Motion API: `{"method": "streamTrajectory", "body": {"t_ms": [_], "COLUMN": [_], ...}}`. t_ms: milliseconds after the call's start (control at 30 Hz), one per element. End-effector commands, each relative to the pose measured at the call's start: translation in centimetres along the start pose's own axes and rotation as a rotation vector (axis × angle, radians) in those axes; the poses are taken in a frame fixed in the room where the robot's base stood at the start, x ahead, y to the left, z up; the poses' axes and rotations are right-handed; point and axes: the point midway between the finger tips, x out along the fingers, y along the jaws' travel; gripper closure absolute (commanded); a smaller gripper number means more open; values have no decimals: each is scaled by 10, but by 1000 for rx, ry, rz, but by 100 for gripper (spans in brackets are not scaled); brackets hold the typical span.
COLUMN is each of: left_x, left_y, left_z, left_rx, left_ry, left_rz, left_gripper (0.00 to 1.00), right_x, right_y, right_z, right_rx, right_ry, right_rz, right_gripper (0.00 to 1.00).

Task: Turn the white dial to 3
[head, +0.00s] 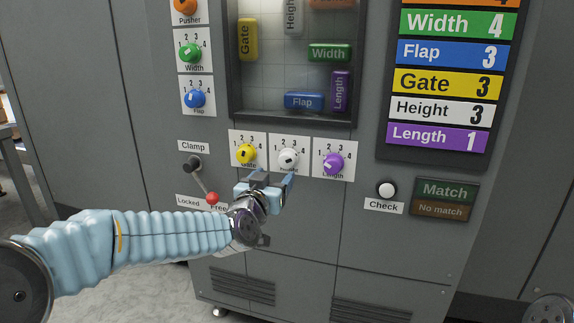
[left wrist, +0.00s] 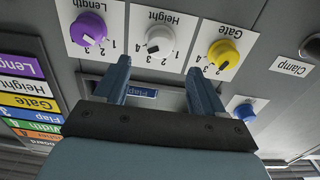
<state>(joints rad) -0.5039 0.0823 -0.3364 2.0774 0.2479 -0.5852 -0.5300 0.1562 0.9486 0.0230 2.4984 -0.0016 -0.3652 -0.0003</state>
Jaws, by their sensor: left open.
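The white dial (head: 289,158) is the middle one of three dials in a row on the grey panel, on a white plate numbered 1 to 4. It also shows in the left wrist view (left wrist: 158,42), upside down, with a dark mark on its face; I cannot read for sure which number the mark points to. My left gripper (head: 271,180) is open and empty just below the dial, and hides part of its Height label in the head view. In the left wrist view its two fingers (left wrist: 158,68) stand apart, with the dial between and beyond their tips. My right gripper is out of view.
A yellow Gate dial (head: 246,154) and a purple Length dial (head: 333,163) flank it closely. A clamp lever with a red knob (head: 212,198) is at the left. A board (head: 440,111) at the right reads Height 3. A check button (head: 386,189) sits below it.

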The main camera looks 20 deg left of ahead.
Motion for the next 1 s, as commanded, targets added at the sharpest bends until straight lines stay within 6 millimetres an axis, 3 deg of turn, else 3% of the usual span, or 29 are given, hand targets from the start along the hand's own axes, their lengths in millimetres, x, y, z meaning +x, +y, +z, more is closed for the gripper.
{"method": "streamTrajectory", "body": {"t_ms": [200,400,800,1000], "left_x": [52,81,90,90], "left_y": [0,0,0,0], "left_z": [0,1,1,1], "left_rx": [2,0,-1,-1], "left_ry": [-2,-3,-2,-2], "left_rz": [-1,0,1,1], "left_gripper": [30,30,30,60], "right_x": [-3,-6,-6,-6], "right_y": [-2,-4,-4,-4], "right_z": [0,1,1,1], "right_rx": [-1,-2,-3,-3], "right_ry": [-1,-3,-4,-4], "right_rz": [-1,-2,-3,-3], "right_gripper": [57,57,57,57]}}
